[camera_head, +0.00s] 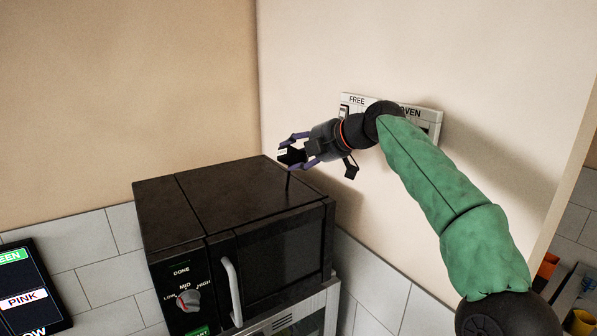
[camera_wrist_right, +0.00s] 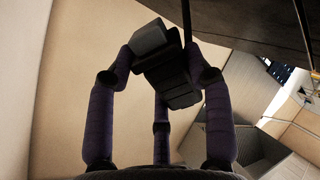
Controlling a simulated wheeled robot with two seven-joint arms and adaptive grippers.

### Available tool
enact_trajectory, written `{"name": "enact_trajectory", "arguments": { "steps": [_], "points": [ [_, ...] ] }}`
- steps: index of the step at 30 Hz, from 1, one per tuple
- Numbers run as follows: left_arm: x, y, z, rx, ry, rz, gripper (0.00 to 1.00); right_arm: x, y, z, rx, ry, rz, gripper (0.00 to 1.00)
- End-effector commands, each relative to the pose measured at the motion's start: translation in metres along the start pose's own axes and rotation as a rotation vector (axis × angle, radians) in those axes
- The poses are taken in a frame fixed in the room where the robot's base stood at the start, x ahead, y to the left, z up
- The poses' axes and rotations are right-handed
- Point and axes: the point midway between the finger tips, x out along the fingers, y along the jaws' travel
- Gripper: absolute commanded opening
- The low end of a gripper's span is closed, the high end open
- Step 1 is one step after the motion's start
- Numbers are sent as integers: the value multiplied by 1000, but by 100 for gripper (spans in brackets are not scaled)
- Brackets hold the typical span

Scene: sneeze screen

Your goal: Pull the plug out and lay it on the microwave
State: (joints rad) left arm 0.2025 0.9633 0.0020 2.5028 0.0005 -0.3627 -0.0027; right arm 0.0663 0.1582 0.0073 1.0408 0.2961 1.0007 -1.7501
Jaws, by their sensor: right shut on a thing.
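My right gripper (camera_head: 289,151) is shut on the dark plug (camera_head: 293,155) and holds it above the back right part of the microwave's top. In the right wrist view the plug (camera_wrist_right: 170,67) sits between the purple fingers, with a grey end and a dark cord running up from it. In the head view a dark cord hangs down from the plug towards the microwave. The black microwave (camera_head: 225,201) stands in the corner, its top bare. A wall socket panel (camera_head: 434,122) marked FREE and OVEN is partly hidden behind my right wrist. My left gripper is not in view.
The microwave has a pale door handle (camera_head: 232,289) and a dial (camera_head: 188,300) at the front, and stands on a light-coloured appliance (camera_head: 317,308). A dark screen (camera_head: 27,290) with coloured labels is at the left. Orange and yellow items (camera_head: 582,323) are at the far right.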

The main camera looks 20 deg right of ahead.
Motion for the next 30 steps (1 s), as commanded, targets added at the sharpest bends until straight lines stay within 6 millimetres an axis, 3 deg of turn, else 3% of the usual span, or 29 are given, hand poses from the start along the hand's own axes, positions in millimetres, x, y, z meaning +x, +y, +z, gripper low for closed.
{"name": "enact_trajectory", "arguments": {
  "steps": [4, 14, 21, 30],
  "points": [
    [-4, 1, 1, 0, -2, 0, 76, 18, -5, 21, 2, -2, 1, 17],
    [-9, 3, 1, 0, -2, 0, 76, 40, -11, 43, 4, -1, -1, 17],
    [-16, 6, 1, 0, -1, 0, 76, 49, -30, 53, 1, 0, 2, 17],
    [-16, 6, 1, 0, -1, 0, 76, 51, -33, 55, 0, 0, 2, 17]
  ]
}}
